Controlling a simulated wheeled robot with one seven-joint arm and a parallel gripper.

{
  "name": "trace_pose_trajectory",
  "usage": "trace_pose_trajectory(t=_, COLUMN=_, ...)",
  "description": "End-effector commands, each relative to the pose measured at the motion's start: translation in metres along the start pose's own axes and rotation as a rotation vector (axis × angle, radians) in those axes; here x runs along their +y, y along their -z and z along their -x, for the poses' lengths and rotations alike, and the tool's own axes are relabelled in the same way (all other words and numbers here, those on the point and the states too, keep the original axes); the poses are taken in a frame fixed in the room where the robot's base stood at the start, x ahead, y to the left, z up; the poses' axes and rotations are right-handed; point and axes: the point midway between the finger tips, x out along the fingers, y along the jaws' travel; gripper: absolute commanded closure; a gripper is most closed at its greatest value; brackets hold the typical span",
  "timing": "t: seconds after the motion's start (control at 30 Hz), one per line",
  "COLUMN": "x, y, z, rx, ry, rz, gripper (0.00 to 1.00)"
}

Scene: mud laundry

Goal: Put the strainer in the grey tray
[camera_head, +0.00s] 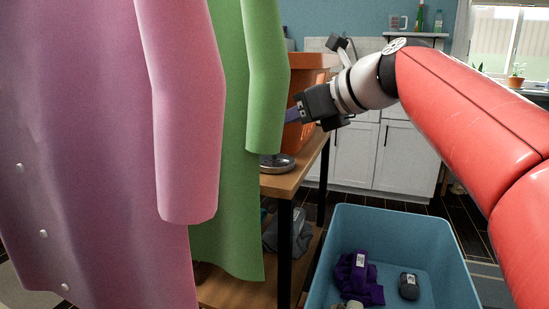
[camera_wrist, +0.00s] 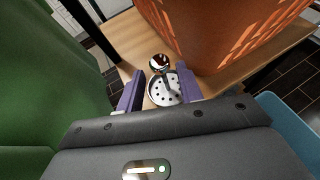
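The strainer (camera_wrist: 158,98) is a round, shiny metal piece with dark holes, lying on the wooden table. In the head view its metal rim (camera_head: 277,162) shows near the table's front corner, partly hidden by a green sleeve. A shiny round knob (camera_wrist: 159,62) shows at its far side in the wrist view; I cannot tell whether it is part of the strainer. My gripper (camera_wrist: 159,82) is open, its purple fingers on either side of the strainer in the picture. In the head view my gripper (camera_head: 293,115) is above the table and apart from the strainer. I see no grey tray.
An orange basket (camera_head: 312,80) stands on the table (camera_head: 300,172) close behind my gripper. Pink (camera_head: 100,130) and green (camera_head: 225,200) garments hang at the left. A blue bin (camera_head: 395,222) with dark cloth items stands on the floor at right. White cabinets (camera_head: 400,155) are behind.

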Motion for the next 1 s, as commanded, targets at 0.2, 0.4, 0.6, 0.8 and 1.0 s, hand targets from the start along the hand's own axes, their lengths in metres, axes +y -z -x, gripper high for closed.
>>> trace_pose_trajectory(t=0.2, x=0.002, y=-0.003, z=-0.028, rx=0.003, ry=-0.003, rz=0.002, gripper=0.64)
trace_pose_trajectory(t=0.4, x=0.001, y=-0.003, z=-0.05, rx=0.002, ry=0.001, rz=0.003, gripper=0.64)
trace_pose_trajectory(t=0.6, x=0.001, y=-0.003, z=-0.049, rx=0.001, ry=0.002, rz=0.003, gripper=0.65)
trace_pose_trajectory(t=0.8, x=0.001, y=-0.003, z=-0.049, rx=0.002, ry=0.001, rz=0.003, gripper=0.91)
trace_pose_trajectory(t=1.0, x=0.001, y=-0.003, z=-0.049, rx=0.001, ry=0.001, rz=0.003, gripper=1.0)
